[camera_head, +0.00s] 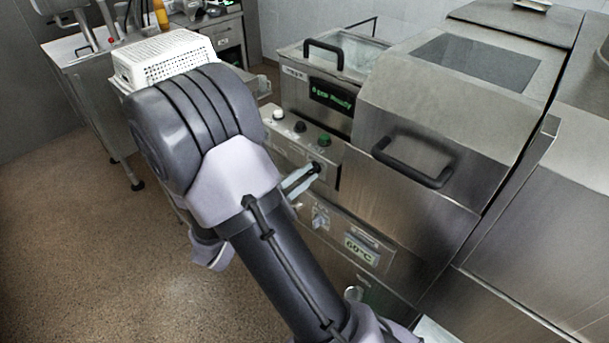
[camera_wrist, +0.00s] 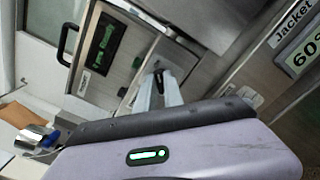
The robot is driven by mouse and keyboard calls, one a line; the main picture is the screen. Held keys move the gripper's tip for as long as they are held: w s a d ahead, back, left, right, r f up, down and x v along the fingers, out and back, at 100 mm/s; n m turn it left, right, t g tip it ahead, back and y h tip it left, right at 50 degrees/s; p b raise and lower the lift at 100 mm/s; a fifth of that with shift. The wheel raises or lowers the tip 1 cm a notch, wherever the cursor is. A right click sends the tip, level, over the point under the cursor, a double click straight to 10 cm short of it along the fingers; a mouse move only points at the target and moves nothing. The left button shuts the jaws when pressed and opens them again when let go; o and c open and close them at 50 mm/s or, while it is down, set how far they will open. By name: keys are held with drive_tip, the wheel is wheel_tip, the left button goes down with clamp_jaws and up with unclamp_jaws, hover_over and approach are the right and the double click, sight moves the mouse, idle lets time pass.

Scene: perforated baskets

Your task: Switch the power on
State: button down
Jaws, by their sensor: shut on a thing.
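A steel machine (camera_head: 445,100) fills the right side of the head view. Its control panel (camera_head: 270,137) carries a white, a black and a green button, with a small dark switch knob (camera_head: 317,166) below the green one. My gripper (camera_head: 314,170) reaches this knob from the left, its two pale fingers shut on it. In the wrist view, the fingertips (camera_wrist: 160,76) meet at the dark knob on the panel. The fingers hide most of the knob, so I cannot tell its position. The machine's display (camera_head: 332,97) shows green text ending in "Ready".
A lower panel holds another knob (camera_head: 320,217) and a 60°C display (camera_head: 361,250). A black handle (camera_head: 412,163) juts from the machine's front. A white perforated basket (camera_head: 165,57) stands behind my arm. The floor at the left is clear.

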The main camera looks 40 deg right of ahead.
drive_tip(key=c, duration=1.5)
unclamp_jaws()
drive_tip(key=shift+o, duration=0.2)
drive_tip(key=s+a+p, duration=0.1)
drive_tip(key=a+p, duration=0.3)
drive_tip(key=a, duration=1.3)
drive_tip(key=shift+s+a, duration=0.2)
